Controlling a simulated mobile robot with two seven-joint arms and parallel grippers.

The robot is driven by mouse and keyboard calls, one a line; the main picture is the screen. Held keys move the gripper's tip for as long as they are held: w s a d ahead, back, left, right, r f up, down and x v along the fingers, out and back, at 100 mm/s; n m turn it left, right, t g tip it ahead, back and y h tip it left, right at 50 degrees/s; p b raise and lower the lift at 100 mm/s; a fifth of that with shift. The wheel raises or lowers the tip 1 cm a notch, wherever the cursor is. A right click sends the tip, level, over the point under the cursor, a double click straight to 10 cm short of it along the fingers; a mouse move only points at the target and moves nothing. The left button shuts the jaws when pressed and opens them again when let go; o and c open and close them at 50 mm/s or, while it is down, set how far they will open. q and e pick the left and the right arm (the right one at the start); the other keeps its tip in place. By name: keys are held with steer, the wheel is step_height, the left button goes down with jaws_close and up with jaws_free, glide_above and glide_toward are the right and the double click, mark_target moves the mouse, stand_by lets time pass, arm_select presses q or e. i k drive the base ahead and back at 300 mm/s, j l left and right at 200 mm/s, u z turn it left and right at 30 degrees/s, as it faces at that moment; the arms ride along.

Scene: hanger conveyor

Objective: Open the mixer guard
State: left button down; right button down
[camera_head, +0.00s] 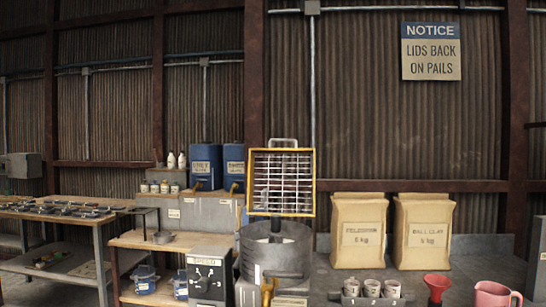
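The mixer is a grey round drum (290,250) standing low in the middle of the view, with its top visible. The mixer guard (307,152) is a yellow-framed grid of metal bars. It stands upright above the drum, facing me, with a grey handle (283,142) on its top edge. A dark post shows between the guard's lower edge and the drum. Neither of my grippers is in view, and nothing touches the guard.
A dark control box with a dial (208,277) stands left of the drum. Two paper sacks (358,232), labelled cups (371,288), a red funnel (437,285) and a pink jug (493,294) are on the right. A tool bench (95,240) stands at the left.

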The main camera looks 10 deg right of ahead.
mark_target(251, 152)
steer(key=i+j+u, duration=0.35)
steer(key=j, duration=0.2)
steer(key=i+j+u, duration=0.65)
steer(key=i+j, duration=0.2)
steer(key=i+z, duration=0.15)
steer(key=i, duration=0.25)
steer(key=i+j+z, duration=0.15)
steer(key=i, duration=0.3)
steer(key=i+j+z, duration=0.2)
steer(key=i, duration=0.2)
steer(key=i+z, duration=0.4)
steer(key=i, duration=0.2)
steer(key=i+j+z, duration=0.15)
steer(key=i+z, duration=0.25)
steer(key=i, duration=0.2)
steer(key=i+z, duration=0.25)
steer(key=z, duration=0.15)
steer(key=i+j+z, duration=0.15)
steer(key=z, duration=0.25)
steer(key=i+j+z, duration=0.2)
steer(key=i+z, duration=0.15)
steer(key=i+j+z, duration=0.25)
steer(key=z, duration=0.2)
steer(key=i+j+z, duration=0.4)
steer(key=k, duration=0.1)
